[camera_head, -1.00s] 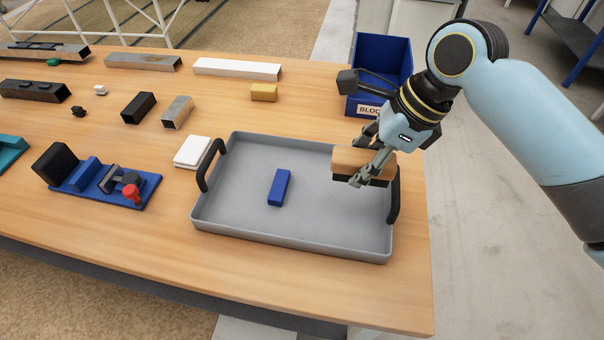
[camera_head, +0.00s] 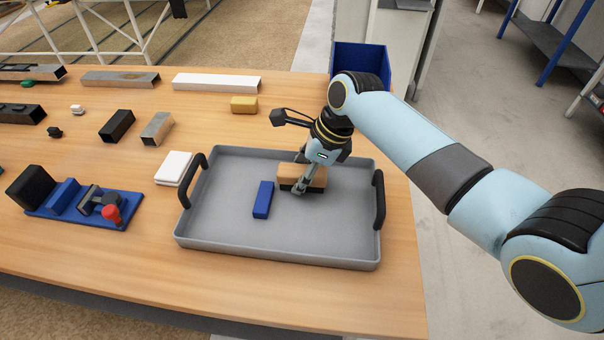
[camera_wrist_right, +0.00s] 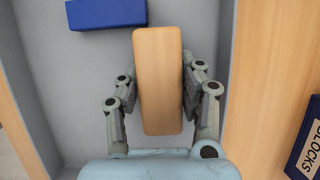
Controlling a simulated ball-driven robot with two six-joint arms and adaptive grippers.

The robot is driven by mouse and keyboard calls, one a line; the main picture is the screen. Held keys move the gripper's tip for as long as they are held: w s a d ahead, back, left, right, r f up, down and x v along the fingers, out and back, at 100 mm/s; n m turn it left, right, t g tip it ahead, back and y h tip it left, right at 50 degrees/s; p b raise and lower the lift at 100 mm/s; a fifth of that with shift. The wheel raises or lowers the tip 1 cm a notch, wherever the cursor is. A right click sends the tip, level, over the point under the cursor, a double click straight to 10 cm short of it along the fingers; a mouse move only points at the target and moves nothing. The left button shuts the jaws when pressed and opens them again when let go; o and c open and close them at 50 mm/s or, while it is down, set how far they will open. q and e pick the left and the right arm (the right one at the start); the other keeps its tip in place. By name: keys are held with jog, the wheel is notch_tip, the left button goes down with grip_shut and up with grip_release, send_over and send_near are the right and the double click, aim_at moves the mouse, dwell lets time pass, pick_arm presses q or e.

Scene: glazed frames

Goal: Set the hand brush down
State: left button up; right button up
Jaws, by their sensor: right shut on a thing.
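The hand brush (camera_head: 314,178) has a light wooden back and dark bristles below. My right gripper (camera_head: 301,183) is shut on it, with a finger on each long side, inside the grey tray (camera_head: 225,236). In the right wrist view the brush's wooden top (camera_wrist_right: 158,80) lies between the fingers of the right gripper (camera_wrist_right: 157,95). The brush is at or just above the tray floor; I cannot tell whether the bristles touch it. A blue block (camera_head: 263,199) lies in the tray just left of the brush. My left gripper is not in view.
The tray has black handles (camera_head: 378,199) at both ends. A white block (camera_head: 173,168) sits left of it, a blue fixture with a red knob (camera_head: 111,214) farther left. A blue bin (camera_head: 362,58) stands behind. The tray's front floor is clear.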

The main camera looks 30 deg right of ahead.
jog(key=o, duration=1.2)
jog(key=p+v, duration=0.1)
jog(key=v, duration=1.1)
jog(key=shift+s, duration=0.1)
